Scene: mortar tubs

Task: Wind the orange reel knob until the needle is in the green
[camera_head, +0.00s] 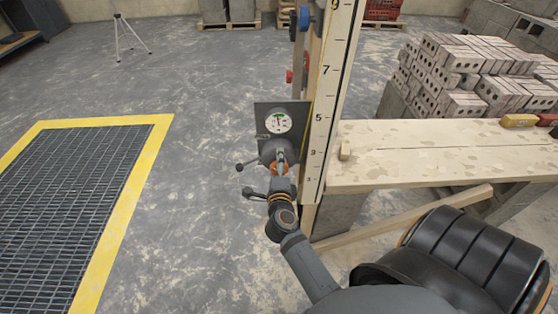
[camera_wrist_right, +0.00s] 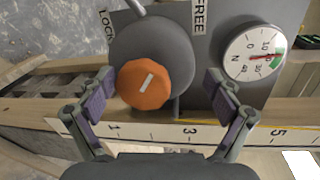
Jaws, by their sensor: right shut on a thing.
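The orange reel knob (camera_wrist_right: 146,84), with a pale line on its face, sits on a round grey reel. In the head view the gripper (camera_head: 280,168) hides most of the knob. The round white gauge (camera_wrist_right: 253,54) has a green band and a red needle pointing toward the green side; I cannot tell exactly where its tip lies. The gauge also shows above the reel in the head view (camera_head: 279,122). My left gripper is in neither view.
The reel is mounted beside an upright numbered board (camera_head: 330,90). A plank bench (camera_head: 430,155) stands to the right, with stacked bricks (camera_head: 470,65) behind. A yellow-edged floor grate (camera_head: 75,205) lies left. A grey lever (camera_wrist_right: 136,8) is near the LOCK label.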

